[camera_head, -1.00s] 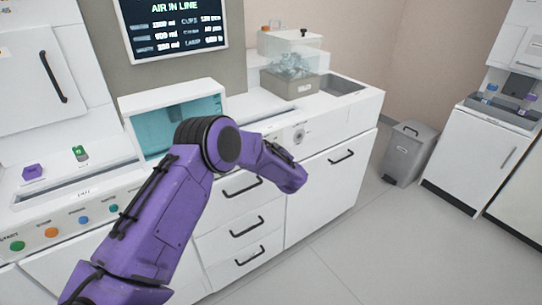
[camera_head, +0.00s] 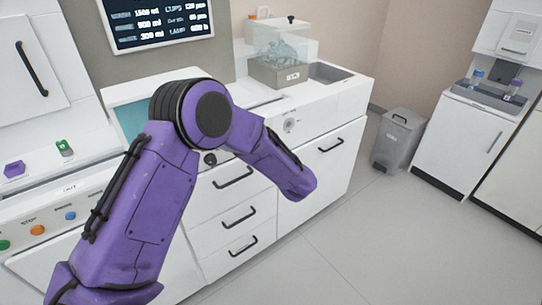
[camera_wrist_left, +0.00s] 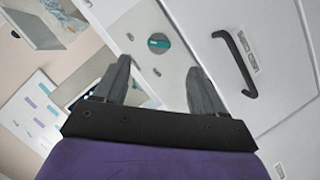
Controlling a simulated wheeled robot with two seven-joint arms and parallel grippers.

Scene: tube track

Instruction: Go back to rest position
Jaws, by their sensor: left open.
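My left arm, purple with black joints, comes in from the left in the head view and bends over the front of the white counter. Its gripper is hidden there behind the forearm. In the left wrist view my left gripper (camera_wrist_left: 160,88) is open, its two grey fingers apart with nothing between them. My right gripper is in neither view.
A grey waste bin (camera_head: 399,140) stands on the floor by a white cabinet (camera_head: 458,145). The floor at the right is clear.

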